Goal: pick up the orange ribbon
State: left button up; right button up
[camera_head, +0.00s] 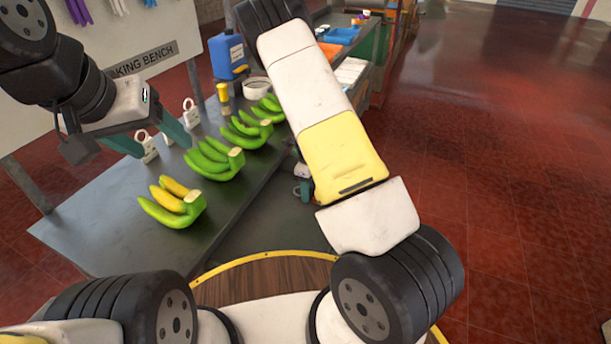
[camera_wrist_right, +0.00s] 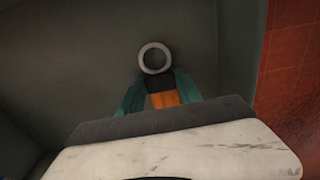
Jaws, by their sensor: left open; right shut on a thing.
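The orange ribbon (camera_wrist_right: 166,99) shows in the right wrist view as a small orange patch between the teal fingers of my right gripper (camera_wrist_right: 158,88). That gripper is shut on it, low against a dark grey surface. A dark piece and a pale ring (camera_wrist_right: 154,58) sit just above the orange. In the head view my right arm hides most of this gripper and the ribbon. My left gripper (camera_head: 165,150) is open and empty, above the bench near the white tags and the bananas.
A grey bench (camera_head: 120,230) carries several banana hands (camera_head: 215,158), white ring-topped tags (camera_head: 191,112), a blue jug (camera_head: 228,56), a yellow-capped bottle (camera_head: 224,94) and a white bowl (camera_head: 256,88). A sign board (camera_head: 145,62) stands behind it. Red tiled floor (camera_head: 500,150) lies open at right.

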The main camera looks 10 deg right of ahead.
notch_tip(320, 180, up, 10)
dwell(0.6)
dwell(0.4)
